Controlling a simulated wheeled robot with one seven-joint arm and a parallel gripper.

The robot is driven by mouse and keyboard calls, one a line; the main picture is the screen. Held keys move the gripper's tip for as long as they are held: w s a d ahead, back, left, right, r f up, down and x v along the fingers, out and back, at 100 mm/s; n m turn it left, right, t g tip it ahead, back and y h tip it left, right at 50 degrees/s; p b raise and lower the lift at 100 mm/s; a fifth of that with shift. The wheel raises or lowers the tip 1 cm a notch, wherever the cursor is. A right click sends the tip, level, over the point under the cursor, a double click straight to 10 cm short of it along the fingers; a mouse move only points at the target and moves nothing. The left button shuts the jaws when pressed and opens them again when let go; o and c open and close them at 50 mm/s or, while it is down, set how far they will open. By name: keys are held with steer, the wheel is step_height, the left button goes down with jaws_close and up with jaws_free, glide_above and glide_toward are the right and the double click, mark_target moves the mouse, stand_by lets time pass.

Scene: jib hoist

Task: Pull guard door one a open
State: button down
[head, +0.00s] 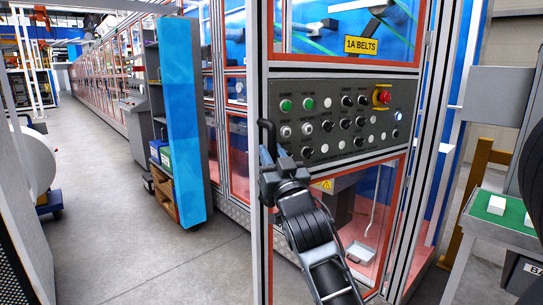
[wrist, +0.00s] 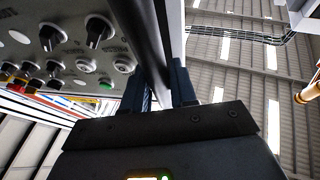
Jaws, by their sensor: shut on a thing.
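Guard door one a has a red and silver frame with clear panes and a yellow "1A BELTS" label (head: 361,45). A dark control panel (head: 335,122) with knobs and buttons spans its middle. The black vertical door handle (head: 266,135) is at the door's left edge, and it also shows as a dark bar in the wrist view (wrist: 147,35). My gripper (head: 272,156) has its blue fingers shut on the handle's lower part. In the wrist view the fingers (wrist: 160,88) lie on both sides of the bar. I cannot tell whether the door stands ajar.
A blue cabinet (head: 180,110) with shelves of boxes stands to the left, beyond the door. Open grey floor (head: 120,215) lies to the left and in front. A bench with a green top (head: 500,208) is close on the right, beside a yellow post (head: 478,190).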

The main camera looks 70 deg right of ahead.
steer(key=c, duration=1.3)
jaws_free()
steer(key=shift+o, duration=0.2)
steer(key=shift+s+a+f+b, duration=0.3)
steer(key=shift+a+f+b, duration=0.05)
steer(key=shift+b, duration=0.2)
steer(key=b+v, duration=0.3)
steer(key=v, duration=0.3)
steer(key=shift+b, duration=0.4)
steer(key=shift+s+a, duration=0.2)
steer(key=shift+a, duration=0.1)
